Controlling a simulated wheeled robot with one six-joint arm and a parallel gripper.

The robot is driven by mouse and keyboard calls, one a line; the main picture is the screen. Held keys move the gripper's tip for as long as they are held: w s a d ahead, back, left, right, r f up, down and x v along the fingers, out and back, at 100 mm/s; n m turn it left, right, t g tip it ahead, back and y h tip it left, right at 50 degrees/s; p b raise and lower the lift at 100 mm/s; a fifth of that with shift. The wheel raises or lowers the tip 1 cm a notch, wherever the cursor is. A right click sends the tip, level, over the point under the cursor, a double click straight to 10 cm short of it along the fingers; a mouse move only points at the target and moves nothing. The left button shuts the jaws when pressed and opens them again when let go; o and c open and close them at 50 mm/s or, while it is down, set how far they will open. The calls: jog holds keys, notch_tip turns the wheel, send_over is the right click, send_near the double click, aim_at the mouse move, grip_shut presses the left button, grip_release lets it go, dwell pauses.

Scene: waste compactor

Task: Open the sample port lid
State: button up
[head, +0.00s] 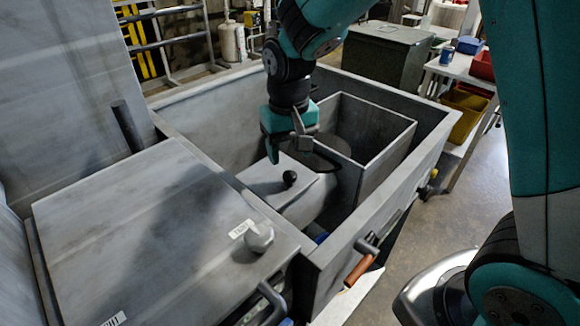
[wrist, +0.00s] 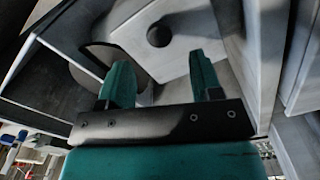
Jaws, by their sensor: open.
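The sample port lid appears to be the small grey plate (head: 262,183) with a round black knob (head: 290,178), inside the large grey bin. It lies flat, and I see no gap under it. The wrist view also shows the grey plate (wrist: 188,52) and its knob (wrist: 158,36), beyond the fingertips. My gripper (head: 286,146) is open and empty, above and slightly behind the knob, apart from it. In the wrist view both teal fingers (wrist: 162,72) are spread, with the knob ahead between their lines. The plate's far edge is partly hidden by my gripper.
An open grey box (head: 385,160) stands right of the plate, with a dark round disc (head: 332,157) beside it. The bin's walls (head: 345,240) surround this space. A large flat cover (head: 130,240) with a pale knob (head: 259,237) lies at left. An orange handle (head: 361,270) is outside.

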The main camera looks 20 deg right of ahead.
aim_at(290, 174)
notch_tip(290, 174, down, 6)
jog(key=shift+d+r+p, duration=0.1)
jog(key=shift+p, duration=0.2)
grip_shut()
